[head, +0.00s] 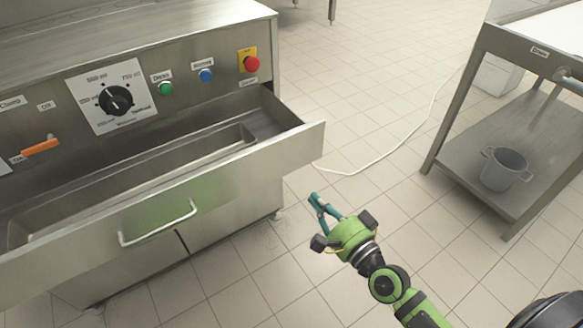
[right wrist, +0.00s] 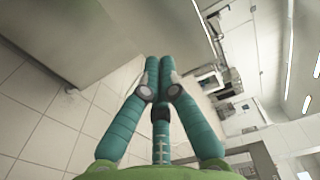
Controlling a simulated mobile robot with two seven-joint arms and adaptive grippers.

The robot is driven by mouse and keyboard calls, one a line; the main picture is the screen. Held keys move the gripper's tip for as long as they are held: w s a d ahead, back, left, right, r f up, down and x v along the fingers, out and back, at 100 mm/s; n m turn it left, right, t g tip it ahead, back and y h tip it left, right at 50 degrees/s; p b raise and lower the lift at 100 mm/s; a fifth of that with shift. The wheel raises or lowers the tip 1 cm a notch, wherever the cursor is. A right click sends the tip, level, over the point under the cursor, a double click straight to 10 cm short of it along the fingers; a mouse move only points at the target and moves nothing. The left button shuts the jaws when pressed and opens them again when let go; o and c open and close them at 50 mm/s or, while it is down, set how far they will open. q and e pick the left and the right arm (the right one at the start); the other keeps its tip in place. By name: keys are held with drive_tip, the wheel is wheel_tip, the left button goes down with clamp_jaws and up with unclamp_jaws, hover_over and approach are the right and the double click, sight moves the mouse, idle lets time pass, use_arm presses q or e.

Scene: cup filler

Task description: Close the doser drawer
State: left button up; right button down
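The doser drawer (head: 245,172) is a long steel drawer pulled out from the steel machine (head: 205,58), so its inside shows. Its front panel carries a bar handle (head: 158,224) left of the middle. My right gripper (head: 318,203) is in front of the drawer's right end, apart from the panel. Its teal fingers are together and hold nothing. In the right wrist view the fingers (right wrist: 159,72) also lie side by side, with a steel surface (right wrist: 90,35) at upper left. My left gripper is not in view.
The machine's panel has a dial (head: 116,100), an orange lever (head: 41,147), green and blue buttons and a red stop button (head: 252,64). A steel table (head: 500,140) at right has a grey pot (head: 503,171) on its lower shelf. A white cable (head: 385,155) crosses the tiled floor.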

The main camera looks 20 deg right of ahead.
sight(279, 159)
drive_tip(key=x, duration=1.2)
drive_tip(key=shift+w+a+f, duration=0.1)
drive_tip(key=shift+w, duration=0.05)
drive_tip(key=shift+w+a, duration=0.2)
drive_tip(key=shift+w, duration=0.35)
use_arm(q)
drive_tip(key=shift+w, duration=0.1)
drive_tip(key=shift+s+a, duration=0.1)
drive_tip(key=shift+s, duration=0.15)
